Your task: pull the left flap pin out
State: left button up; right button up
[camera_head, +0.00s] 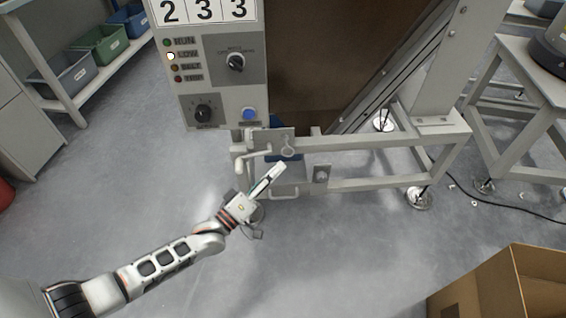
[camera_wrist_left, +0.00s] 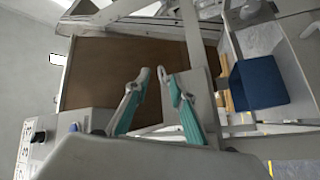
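A grey bracket plate (camera_head: 268,140) sits on the machine frame below the control panel. A small ring-ended part (camera_head: 288,152), which looks like the flap pin, hangs at its right end. My left gripper (camera_head: 281,168) points up and right, with its tips just below that ring. I cannot tell whether they touch. In the left wrist view my left gripper (camera_wrist_left: 156,76) shows two teal-padded fingers with a gap between the tips. Nothing is clearly held, and the pin is not clearly distinguishable there. My right gripper is in neither view.
The control panel (camera_head: 216,75) with knobs and a blue button is above. A bent white handle (camera_head: 250,160) is left of the gripper. A frame beam (camera_head: 390,141) runs right. A cardboard box (camera_head: 480,290) stands lower right. Open floor lies below.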

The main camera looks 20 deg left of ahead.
pick_arm(q)
jog(key=v, duration=0.7)
jog(key=shift+s, duration=0.4)
jog(key=shift+a, duration=0.1)
